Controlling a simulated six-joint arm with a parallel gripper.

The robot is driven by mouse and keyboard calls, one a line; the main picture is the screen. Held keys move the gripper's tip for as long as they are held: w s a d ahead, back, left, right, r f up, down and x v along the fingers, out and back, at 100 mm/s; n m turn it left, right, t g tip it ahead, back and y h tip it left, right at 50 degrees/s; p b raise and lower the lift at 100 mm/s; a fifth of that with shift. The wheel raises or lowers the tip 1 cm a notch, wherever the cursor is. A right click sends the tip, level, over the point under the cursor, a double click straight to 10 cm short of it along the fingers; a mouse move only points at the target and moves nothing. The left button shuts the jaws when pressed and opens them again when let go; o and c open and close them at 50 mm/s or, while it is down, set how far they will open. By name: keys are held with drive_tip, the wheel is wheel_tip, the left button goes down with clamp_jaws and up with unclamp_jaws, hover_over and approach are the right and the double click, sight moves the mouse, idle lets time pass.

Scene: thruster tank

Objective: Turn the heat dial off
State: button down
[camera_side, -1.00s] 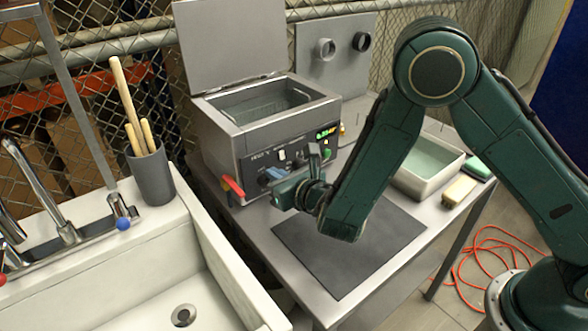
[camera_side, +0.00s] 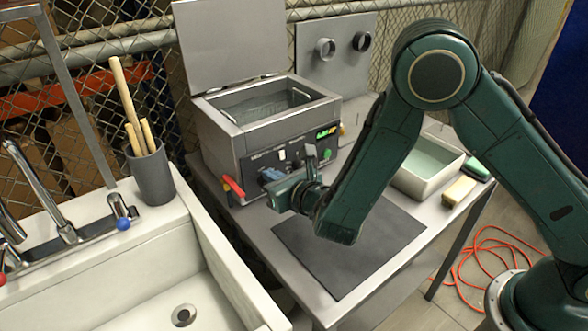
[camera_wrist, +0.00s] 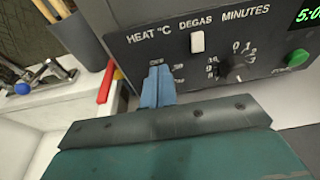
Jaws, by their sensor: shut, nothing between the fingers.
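The tank's control panel (camera_wrist: 270,40) is dark, with the label "HEAT °C" above the heat dial area at its left. Printed scale marks, including one like "OFF", show around the blue fingertips. The heat dial itself is hidden behind the fingers in the wrist view, so its setting cannot be read. My gripper (camera_wrist: 159,75) has its blue fingers shut together, with nothing between them. In the side view my gripper (camera_side: 268,174) is at the left part of the panel front; whether it touches the dial I cannot tell.
The panel also has a white Degas switch (camera_wrist: 197,42), a minutes dial (camera_wrist: 228,68) and a green button (camera_wrist: 297,58). A red-handled valve (camera_side: 233,186) sticks out at the left. The open grey tank (camera_side: 262,102) stands behind. A dark mat (camera_side: 340,265) lies in front.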

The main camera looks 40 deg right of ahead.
drive_tip(key=shift+a+f, duration=0.15)
drive_tip(key=shift+r, duration=0.2)
drive_tip(key=shift+r, duration=0.3)
drive_tip(key=shift+s, duration=0.15)
drive_tip(key=v, duration=0.2)
drive_tip(key=f+v, duration=0.1)
drive_tip(key=v, duration=0.2)
drive_tip(key=shift+s+f, duration=0.1)
drive_tip(key=shift+s, duration=0.35)
idle(0.3)
